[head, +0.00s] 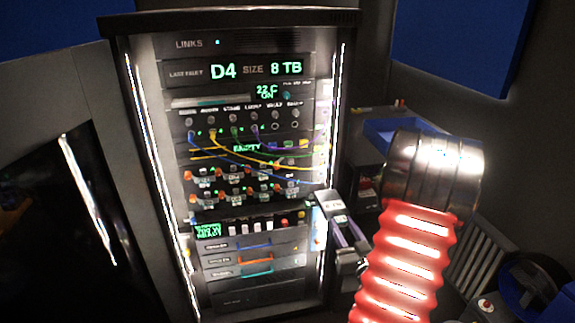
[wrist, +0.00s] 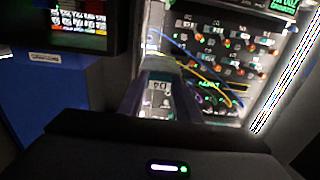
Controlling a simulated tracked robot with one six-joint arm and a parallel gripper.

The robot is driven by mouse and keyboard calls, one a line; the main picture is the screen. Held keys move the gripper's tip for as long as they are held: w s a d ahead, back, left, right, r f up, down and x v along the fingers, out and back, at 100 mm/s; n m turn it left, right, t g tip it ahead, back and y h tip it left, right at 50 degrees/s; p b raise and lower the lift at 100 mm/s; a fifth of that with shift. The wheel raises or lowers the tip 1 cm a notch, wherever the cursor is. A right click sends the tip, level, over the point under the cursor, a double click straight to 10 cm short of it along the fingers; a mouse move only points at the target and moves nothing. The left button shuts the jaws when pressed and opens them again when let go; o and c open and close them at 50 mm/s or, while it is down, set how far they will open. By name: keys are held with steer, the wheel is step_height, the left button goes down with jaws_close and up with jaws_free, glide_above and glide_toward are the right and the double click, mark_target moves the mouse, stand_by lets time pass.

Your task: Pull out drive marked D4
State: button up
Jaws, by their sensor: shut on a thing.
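My gripper (head: 345,232) is shut on a pale, boxy drive (head: 332,203) at the right front edge of the rack. A small dark label on the drive seems to read 8 TB. In the wrist view the drive (wrist: 157,60) sits between the fingers of my gripper (wrist: 160,105), with a small label whose text is too blurred to read surely. The rack (head: 250,300) has a display (head: 235,70) reading LAST FAULT D4, SIZE 8 TB. Rows of drive bays (head: 240,183) with small labels and orange or pale knobs show mid-rack; their labels are unreadable.
Blue, yellow, green and purple cables (head: 285,165) hang across the drive rows. Drawers with coloured handles (head: 255,260) lie below. A blue tray (head: 385,130) stands right of the rack, behind my red arm. A blue cabinet (wrist: 52,90) is at left in the wrist view.

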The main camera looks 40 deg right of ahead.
steer(key=w, duration=1.3)
stand_by(0.4)
steer(key=shift+a, duration=0.1)
